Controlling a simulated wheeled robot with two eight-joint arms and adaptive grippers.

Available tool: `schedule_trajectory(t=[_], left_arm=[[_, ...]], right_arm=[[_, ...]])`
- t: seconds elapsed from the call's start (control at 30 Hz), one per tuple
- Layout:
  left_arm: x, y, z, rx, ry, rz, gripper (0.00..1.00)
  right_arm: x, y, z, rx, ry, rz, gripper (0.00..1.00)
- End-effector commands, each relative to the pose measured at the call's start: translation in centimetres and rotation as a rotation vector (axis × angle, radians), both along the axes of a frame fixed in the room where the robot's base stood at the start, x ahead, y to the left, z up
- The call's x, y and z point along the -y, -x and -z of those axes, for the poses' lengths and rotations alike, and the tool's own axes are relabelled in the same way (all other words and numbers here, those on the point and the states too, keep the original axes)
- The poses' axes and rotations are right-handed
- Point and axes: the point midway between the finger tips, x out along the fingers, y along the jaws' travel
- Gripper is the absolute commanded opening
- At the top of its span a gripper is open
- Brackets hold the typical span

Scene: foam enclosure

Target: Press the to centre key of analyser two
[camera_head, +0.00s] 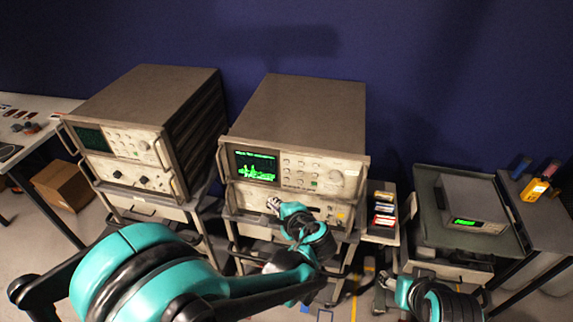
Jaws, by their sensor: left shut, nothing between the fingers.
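Two rack analysers stand against the blue wall. The left analyser (122,148) has a dim green screen. The middle analyser (297,160) has a bright screen (257,166) with a green trace, rows of small keys (300,162) and a round knob (336,178). Which one is analyser two, and the key's label, are too small to read. My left gripper (273,203) is shut and empty, in front of the middle analyser's lower panel, below the keys. Contact cannot be told. My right gripper (384,279) is low at right, small and partly hidden; its fingers are unclear.
A grey cart (427,212) at right carries a box with a green display (478,224). A yellow meter (535,189) lies on the far right table. Small coloured boxes (384,209) sit beside the middle analyser. A cardboard box (66,187) is under the left table.

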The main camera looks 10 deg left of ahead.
Motion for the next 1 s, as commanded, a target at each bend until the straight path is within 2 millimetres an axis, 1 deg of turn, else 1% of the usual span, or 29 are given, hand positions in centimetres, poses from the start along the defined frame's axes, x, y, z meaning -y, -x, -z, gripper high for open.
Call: schedule_trajectory(t=[0.03,0.2,0.53,0.67,0.77,1.0], left_arm=[[0.5,-0.3,-0.4,0.002,-0.031,0.013,0.0],[0.9,-0.8,-0.6,0.006,-0.09,0.03,0.0],[0.9,-0.8,-0.6,0.006,-0.093,0.03,0.0],[0.9,-1.3,-0.6,0.006,-0.094,0.03,0.0],[0.9,-2.2,-0.6,0.006,-0.094,0.029,0.0],[0.9,-5.7,-0.7,0.007,-0.095,0.028,0.0]], right_arm=[[0.0,0.0,-0.5,0.0,0.0,0.0,0.55],[0.0,0.0,-0.7,0.0,0.0,0.0,0.55],[0.0,0.0,-0.7,0.0,0.0,0.0,0.55],[0.0,0.0,-0.7,0.0,0.0,0.0,0.55],[0.0,0.0,-0.8,0.0,0.0,0.0,0.55],[0.0,0.0,-1.0,0.0,0.0,0.0,0.55]])
